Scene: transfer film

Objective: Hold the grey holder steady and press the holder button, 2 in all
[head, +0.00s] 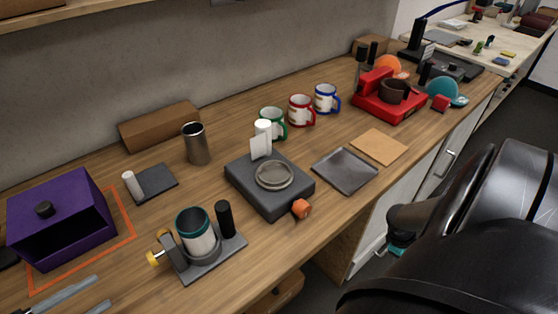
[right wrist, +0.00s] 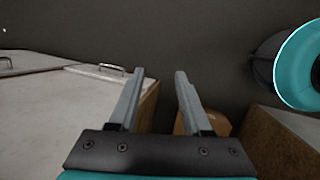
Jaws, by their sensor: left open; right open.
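A grey holder (head: 222,258) stands near the front edge of the table in the head view. It has a flat base, an upright black handle (head: 225,219) and a yellow knob (head: 154,258) on its left side. A teal-rimmed cup (head: 200,239) with a pale lower part sits in it. I cannot tell for certain which part is the button. My left gripper (head: 103,290) shows only its grey fingers at the bottom left, open, empty and apart from the holder. My right gripper (right wrist: 160,74) is open and empty in the right wrist view, away from the tabletop.
A purple box (head: 62,218) stands inside an orange outline at the left. A dark box with a round metal plate (head: 273,206) and an orange knob stands right of the holder. Mugs (head: 301,110), a steel tumbler (head: 197,150) and a red machine (head: 385,108) stand farther back.

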